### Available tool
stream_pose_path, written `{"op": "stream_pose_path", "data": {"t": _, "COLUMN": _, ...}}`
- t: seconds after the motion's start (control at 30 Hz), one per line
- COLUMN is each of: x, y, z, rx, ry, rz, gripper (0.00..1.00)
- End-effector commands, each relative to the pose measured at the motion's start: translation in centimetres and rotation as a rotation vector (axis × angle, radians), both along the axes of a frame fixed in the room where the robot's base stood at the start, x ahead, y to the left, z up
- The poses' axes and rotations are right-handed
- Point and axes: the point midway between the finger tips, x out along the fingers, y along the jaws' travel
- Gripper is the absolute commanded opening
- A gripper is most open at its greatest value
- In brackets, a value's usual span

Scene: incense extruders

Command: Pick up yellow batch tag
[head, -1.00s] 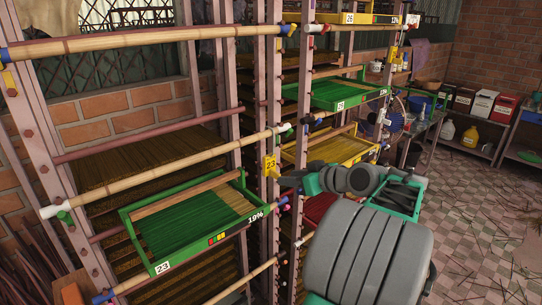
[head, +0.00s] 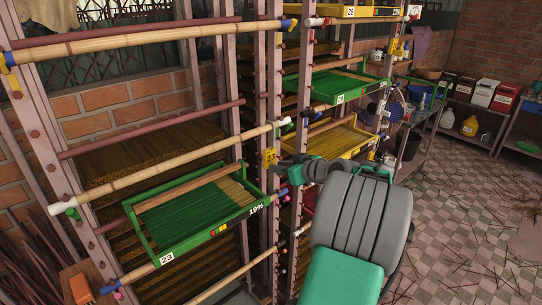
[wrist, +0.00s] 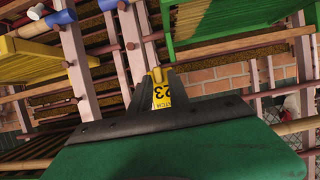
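The yellow batch tag (head: 270,157), marked 23, hangs against an upright rack post to the right of the green tray 23. In the wrist view the tag (wrist: 162,88) shows upside down at the tip of my gripper (wrist: 160,78), its lower part cut off by the dark gripper body. In the head view my gripper (head: 281,164) is at the right side of the tag, very near or touching it. The fingers are small and dark there, and I cannot tell whether they are apart or closed on the tag.
The green tray (head: 205,236) with sticks sits left of the post. A yellow tray (head: 345,151) and another green tray (head: 345,98) are on the rack to the right. Bamboo poles (head: 165,184) cross the rack front. The tiled floor (head: 465,205) at right is mostly open.

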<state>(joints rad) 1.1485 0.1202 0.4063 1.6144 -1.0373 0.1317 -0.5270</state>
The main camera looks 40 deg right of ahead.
Motion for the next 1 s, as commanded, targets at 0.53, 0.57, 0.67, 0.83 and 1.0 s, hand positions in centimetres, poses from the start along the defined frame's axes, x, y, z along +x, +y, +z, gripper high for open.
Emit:
{"op": "stream_pose_path", "data": {"t": 0.53, "x": -0.02, "y": 0.0, "z": 0.03, "rx": 0.0, "ry": 0.0, "rz": 0.0, "gripper": 0.0}}
{"op": "stream_pose_path", "data": {"t": 0.57, "x": -0.02, "y": 0.0, "z": 0.03, "rx": 0.0, "ry": 0.0, "rz": 0.0, "gripper": 0.0}}
{"op": "stream_pose_path", "data": {"t": 0.67, "x": -0.02, "y": 0.0, "z": 0.04, "rx": 0.0, "ry": 0.0, "rz": 0.0, "gripper": 0.0}}
{"op": "stream_pose_path", "data": {"t": 0.83, "x": -0.03, "y": 0.03, "z": 0.08, "rx": -0.001, "ry": 0.0, "rz": 0.0, "gripper": 0.0}}
{"op": "stream_pose_path", "data": {"t": 1.0, "x": -0.54, "y": 0.56, "z": 0.77, "rx": -0.004, "ry": -0.001, "rz": -0.001, "gripper": 0.0}}
